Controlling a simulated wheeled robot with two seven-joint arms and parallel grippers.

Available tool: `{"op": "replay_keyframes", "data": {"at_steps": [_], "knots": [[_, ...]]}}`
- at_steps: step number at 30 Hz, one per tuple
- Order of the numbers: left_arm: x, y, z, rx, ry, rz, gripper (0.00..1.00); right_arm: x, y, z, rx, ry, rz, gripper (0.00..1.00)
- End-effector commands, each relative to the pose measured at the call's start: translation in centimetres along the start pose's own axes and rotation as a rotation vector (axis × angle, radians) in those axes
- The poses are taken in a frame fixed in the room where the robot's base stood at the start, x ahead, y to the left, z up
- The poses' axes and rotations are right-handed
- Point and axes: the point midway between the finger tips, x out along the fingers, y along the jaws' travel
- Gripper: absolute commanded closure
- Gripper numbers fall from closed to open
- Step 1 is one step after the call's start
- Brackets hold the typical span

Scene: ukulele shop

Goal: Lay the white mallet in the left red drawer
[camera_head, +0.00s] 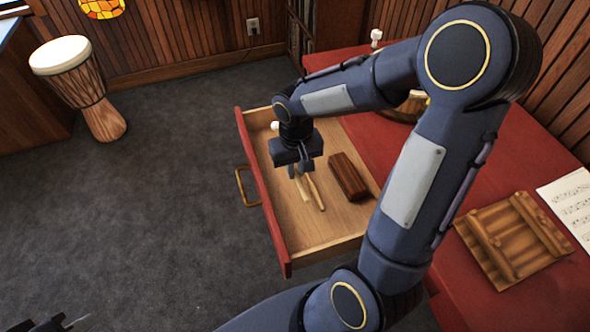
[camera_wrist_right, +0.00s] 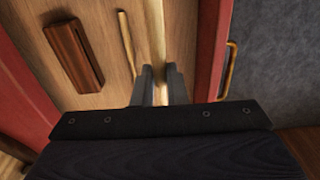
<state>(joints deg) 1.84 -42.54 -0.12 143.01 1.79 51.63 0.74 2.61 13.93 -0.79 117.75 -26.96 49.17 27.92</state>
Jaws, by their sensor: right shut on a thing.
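The left red drawer (camera_head: 262,205) is pulled open, with a pale wood floor and a brass handle. My right gripper (camera_head: 298,172) is low inside it, shut on the pale handle of the white mallet (camera_head: 302,188). The mallet's round white head (camera_head: 275,126) shows beyond the gripper, near the drawer's far end. In the right wrist view the handle (camera_wrist_right: 156,25) runs between the fingers (camera_wrist_right: 160,88). Whether the mallet touches the drawer floor is unclear. My left gripper (camera_head: 62,325) is only partly in view at the bottom left, away from the drawer.
A thin wooden stick (camera_head: 316,192) and a dark red-brown wooden block (camera_head: 347,177) lie in the drawer, right of the mallet. The red table top (camera_head: 510,140) holds a slatted wooden piece (camera_head: 510,240) and sheet music (camera_head: 572,205). A drum (camera_head: 80,85) stands on the floor.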

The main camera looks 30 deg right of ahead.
Motion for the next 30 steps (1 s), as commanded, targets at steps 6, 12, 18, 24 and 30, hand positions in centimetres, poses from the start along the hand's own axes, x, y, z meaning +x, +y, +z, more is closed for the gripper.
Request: {"op": "replay_keyframes", "data": {"at_steps": [6,12,18,24,30], "knots": [[2.1,-1.0,1.1,0.0,0.0,0.0,1.0,3.0,0.0,0.1,-0.001,-0.001,-0.001,1.0],[4.0,-1.9,2.1,0.0,0.0,0.0,1.0,5.9,0.0,0.1,0.0,-0.002,-0.001,1.0],[6.0,-2.8,3.1,0.0,0.0,0.0,1.0,8.7,0.0,0.2,0.0,-0.001,-0.001,1.0],[8.0,-3.7,4.1,0.0,0.0,0.0,1.0,11.5,-0.1,0.2,-0.001,-0.001,0.0,1.0],[9.2,-4.2,4.7,0.0,0.0,0.0,1.0,13.3,-0.1,0.2,-0.001,0.0,-0.001,1.0]]}}
